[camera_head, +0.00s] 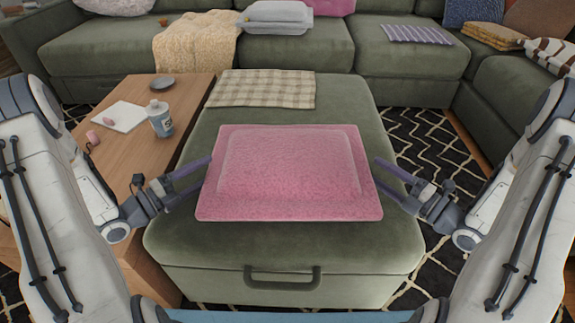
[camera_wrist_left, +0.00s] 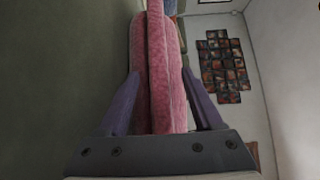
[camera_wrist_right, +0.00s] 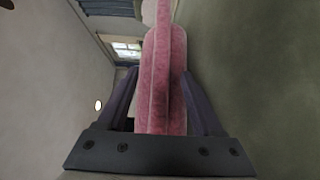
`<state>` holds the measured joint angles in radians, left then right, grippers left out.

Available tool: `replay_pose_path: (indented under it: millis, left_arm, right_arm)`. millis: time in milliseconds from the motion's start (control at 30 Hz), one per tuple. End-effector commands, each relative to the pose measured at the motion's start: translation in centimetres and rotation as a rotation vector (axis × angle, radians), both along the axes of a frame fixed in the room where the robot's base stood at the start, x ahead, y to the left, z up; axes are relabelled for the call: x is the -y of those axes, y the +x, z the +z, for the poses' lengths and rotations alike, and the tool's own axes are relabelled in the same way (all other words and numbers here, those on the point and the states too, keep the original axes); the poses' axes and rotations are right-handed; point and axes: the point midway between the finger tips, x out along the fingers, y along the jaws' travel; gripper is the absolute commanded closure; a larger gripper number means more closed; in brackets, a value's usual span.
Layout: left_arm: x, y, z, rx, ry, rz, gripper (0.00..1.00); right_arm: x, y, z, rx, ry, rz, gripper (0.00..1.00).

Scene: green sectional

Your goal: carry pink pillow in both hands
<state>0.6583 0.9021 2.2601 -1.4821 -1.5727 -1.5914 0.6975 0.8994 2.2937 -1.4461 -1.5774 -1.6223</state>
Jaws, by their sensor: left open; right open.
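The pink pillow (camera_head: 289,168) lies flat on the green ottoman (camera_head: 290,245) in the head view. My left gripper (camera_head: 205,172) is open at the pillow's left edge. In the left wrist view the pillow's edge (camera_wrist_left: 160,85) sits between the two open fingers (camera_wrist_left: 163,88). My right gripper (camera_head: 385,172) is open at the pillow's right edge. In the right wrist view the pillow's edge (camera_wrist_right: 163,85) sits between its open fingers (camera_wrist_right: 161,90). Neither gripper is shut on the pillow.
A checkered cloth (camera_head: 262,88) lies on the ottoman behind the pillow. A wooden table (camera_head: 125,150) with a bottle (camera_head: 160,119) and a dish (camera_head: 162,82) stands at left. The green sofa (camera_head: 310,48) runs along the back. Patterned rug (camera_head: 425,140) shows at right.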

Motion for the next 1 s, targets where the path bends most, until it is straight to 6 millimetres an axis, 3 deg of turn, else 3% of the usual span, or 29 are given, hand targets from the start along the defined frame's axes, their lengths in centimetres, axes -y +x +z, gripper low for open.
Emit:
replay_pose_path:
  millis: [233, 667, 833, 867, 1000]
  left_arm:
    - [2.5, 2.3, 0.0, 0.001, 0.001, -0.002, 0.32]
    - [2.9, 2.8, 0.0, 0.0, 0.0, 0.003, 0.32]
    - [2.9, 2.8, 0.0, 0.0, 0.0, 0.003, 0.94]
    - [2.9, 2.8, 0.0, 0.0, 0.0, 0.003, 1.0]
    - [2.9, 2.8, 0.0, 0.0, 0.0, 0.003, 1.0]
  right_arm:
    - [-2.4, 2.5, 0.0, 0.0, 0.0, 0.004, 0.32]
    - [-3.0, 3.1, 0.0, -0.001, 0.001, 0.001, 0.32]
    - [-3.0, 3.1, 0.0, -0.001, 0.001, 0.002, 0.94]
    - [-3.0, 3.1, 0.0, -0.001, 0.001, 0.002, 1.0]
    - [-3.0, 3.1, 0.0, -0.001, 0.001, 0.002, 1.0]
